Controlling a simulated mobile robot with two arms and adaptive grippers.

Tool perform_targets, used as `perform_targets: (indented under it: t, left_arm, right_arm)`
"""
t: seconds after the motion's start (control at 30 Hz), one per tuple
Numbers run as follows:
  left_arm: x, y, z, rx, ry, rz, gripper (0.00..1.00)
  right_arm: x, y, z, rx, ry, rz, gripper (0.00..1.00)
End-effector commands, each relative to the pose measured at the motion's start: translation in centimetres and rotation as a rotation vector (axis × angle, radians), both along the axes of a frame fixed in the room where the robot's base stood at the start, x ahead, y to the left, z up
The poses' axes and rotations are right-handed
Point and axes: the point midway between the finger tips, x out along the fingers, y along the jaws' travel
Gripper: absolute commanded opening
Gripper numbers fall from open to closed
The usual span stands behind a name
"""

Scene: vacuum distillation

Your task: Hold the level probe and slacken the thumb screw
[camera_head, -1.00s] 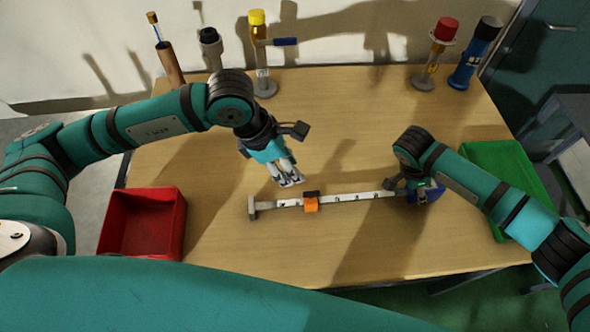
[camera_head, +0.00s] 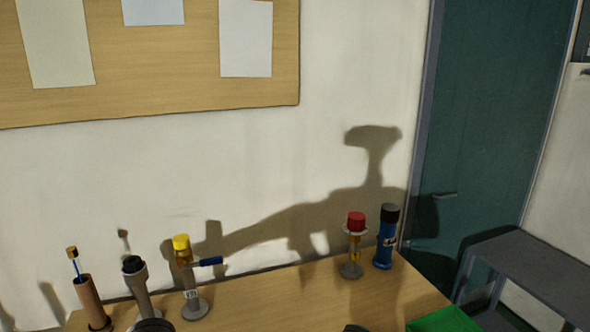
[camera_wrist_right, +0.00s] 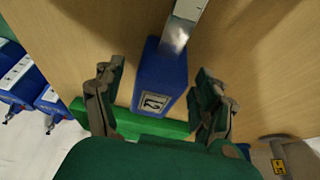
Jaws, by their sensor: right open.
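In the right wrist view, my right gripper (camera_wrist_right: 158,88) is open, with one finger on each side of a blue block (camera_wrist_right: 162,75). The block carries a white label that seems to read 12. A pale metal bar (camera_wrist_right: 186,18) runs from the block out of the top of the view; this looks like the probe's end. Gaps show between the block and both fingers. The rest of the bar, its orange slider and any thumb screw are out of view now. My left gripper is not in view.
At the table's back edge stand a yellow-capped holder (camera_head: 187,270), a red-capped holder (camera_head: 354,242), a blue cylinder (camera_head: 385,240) and a brown tube (camera_head: 90,300). A green tray (camera_head: 443,320) is at the right. A grey bench (camera_head: 530,275) stands beyond the table.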

Motion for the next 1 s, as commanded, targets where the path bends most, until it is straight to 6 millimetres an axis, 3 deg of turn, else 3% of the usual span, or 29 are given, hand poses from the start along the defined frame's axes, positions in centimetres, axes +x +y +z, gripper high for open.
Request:
perform_targets:
  t: [0.3,0.5,1.0]
  left_arm:
    - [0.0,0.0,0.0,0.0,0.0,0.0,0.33]
    - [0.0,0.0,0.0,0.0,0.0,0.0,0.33]
    - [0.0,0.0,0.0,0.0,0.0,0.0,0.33]
  right_arm:
    - [-0.9,2.5,6.3,0.004,-0.004,0.002,0.72]
    - [-1.3,3.4,8.8,0.002,-0.002,0.0,0.72]
    - [-1.4,3.7,9.6,0.0,-0.001,0.0,0.72]
